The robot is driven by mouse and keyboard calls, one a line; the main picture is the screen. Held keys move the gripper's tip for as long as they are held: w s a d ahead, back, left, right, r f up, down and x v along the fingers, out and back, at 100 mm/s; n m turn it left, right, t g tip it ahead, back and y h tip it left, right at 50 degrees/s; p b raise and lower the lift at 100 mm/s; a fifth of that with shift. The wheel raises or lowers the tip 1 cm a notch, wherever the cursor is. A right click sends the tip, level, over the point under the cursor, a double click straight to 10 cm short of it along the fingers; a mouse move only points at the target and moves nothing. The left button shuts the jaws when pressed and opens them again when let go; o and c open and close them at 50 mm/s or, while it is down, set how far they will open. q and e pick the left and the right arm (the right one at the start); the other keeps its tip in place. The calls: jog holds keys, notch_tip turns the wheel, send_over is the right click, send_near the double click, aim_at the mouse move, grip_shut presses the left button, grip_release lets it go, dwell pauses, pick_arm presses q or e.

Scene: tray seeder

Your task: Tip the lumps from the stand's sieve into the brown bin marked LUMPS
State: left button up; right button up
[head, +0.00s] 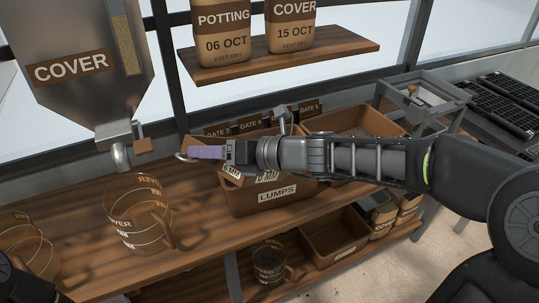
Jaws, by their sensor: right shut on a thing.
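The brown bin marked LUMPS (290,197) stands on the bench in the middle, below my right forearm. My right gripper (228,152) is over the bin's left end. It is shut on a purple handle (205,153) with a metal loop at its left end. Labels reading 6 MM (268,176) show just under the gripper, at the bin's near rim. The sieve's mesh and any lumps are hidden behind my arm, so I cannot tell its tilt. A grey open-topped stand (437,88) is at the right back. My left gripper is out of view.
A COVER hopper (85,65) hangs at upper left above a clear COVER jug (128,225). Another brown bin (385,122) stands behind my forearm. A shelf (335,50) with bags is above. A lower shelf holds a bin (335,243) and a dark-filled jug (268,264).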

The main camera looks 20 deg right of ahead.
jog(key=shift+w+d+r+p, duration=0.3)
jog(key=shift+d+r+p, duration=0.05)
jog(key=shift+d+p, duration=0.1)
jog(key=shift+w+d+r+m+y+p, duration=0.45)
jog(key=shift+d+r+p, duration=0.25)
jog(key=shift+p, duration=0.25)
jog(key=w+d+r+m+y+p, duration=0.1)
jog(key=w+d+m, duration=0.2)
jog(key=d, duration=0.4)
jog(key=w+d+r+m+y+p, duration=0.1)
jog(key=w+d+m+y, duration=0.1)
jog(key=w+d+m, duration=0.2)
jog(key=w+d+r+m+t+y+p, duration=0.1)
jog(key=w+d+m, duration=0.3)
jog(key=d, duration=0.6)
jog(key=shift+w+d+p, duration=0.35)
jog(key=shift+w+p, duration=0.1)
jog(key=shift+w, duration=0.35)
dwell(0.9)
jog(key=shift+y, duration=0.25)
dwell(0.4)
